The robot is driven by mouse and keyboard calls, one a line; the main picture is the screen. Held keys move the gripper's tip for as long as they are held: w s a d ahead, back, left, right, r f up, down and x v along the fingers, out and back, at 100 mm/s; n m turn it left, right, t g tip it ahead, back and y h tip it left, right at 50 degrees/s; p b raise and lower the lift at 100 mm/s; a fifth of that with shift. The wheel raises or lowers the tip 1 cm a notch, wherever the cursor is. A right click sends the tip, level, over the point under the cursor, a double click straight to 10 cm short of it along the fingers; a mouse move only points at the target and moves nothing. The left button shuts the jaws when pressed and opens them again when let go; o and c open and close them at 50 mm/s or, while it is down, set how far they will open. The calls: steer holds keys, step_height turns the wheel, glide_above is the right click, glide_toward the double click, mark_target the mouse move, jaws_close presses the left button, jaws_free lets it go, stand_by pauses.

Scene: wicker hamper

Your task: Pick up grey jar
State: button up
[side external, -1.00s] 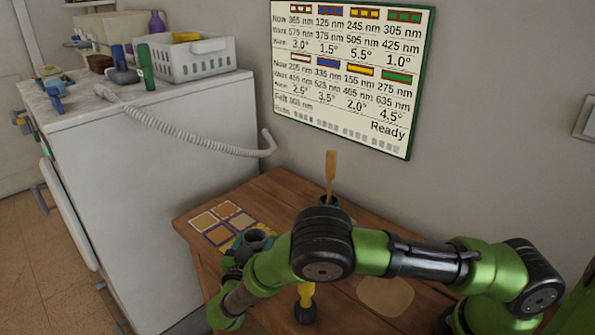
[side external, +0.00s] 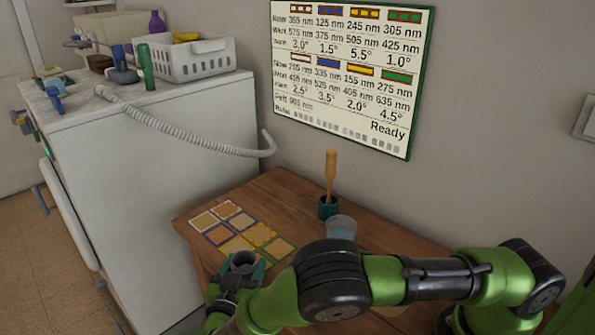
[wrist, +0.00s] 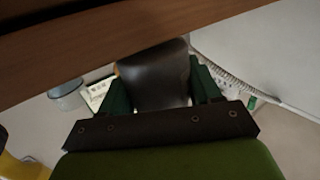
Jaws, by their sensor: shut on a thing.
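The grey jar (side external: 243,261) is in my gripper (side external: 238,276), near the left front part of the wooden table in the side external view. Its open top faces up, and green fingers show on both sides of it. In the wrist view the jar (wrist: 153,76) appears as a dark, smooth body between the two green fingers of my gripper (wrist: 158,92). The jar's lower part is hidden by the gripper and arm in the side view. I cannot tell how far its base is from the table.
Coloured-outline squares (side external: 238,228) lie on the wooden table (side external: 285,192) behind the jar. A teal holder (side external: 328,207) with a wooden tool (side external: 330,175) and a translucent cup (side external: 342,228) stand farther right. A white cabinet (side external: 150,180) borders the table's left side.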

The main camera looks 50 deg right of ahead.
steer(key=v, duration=1)
steer(key=shift+f, duration=0.25)
steer(key=o, duration=0.4)
steer(key=c, duration=0.4)
steer(key=shift+r, duration=0.1)
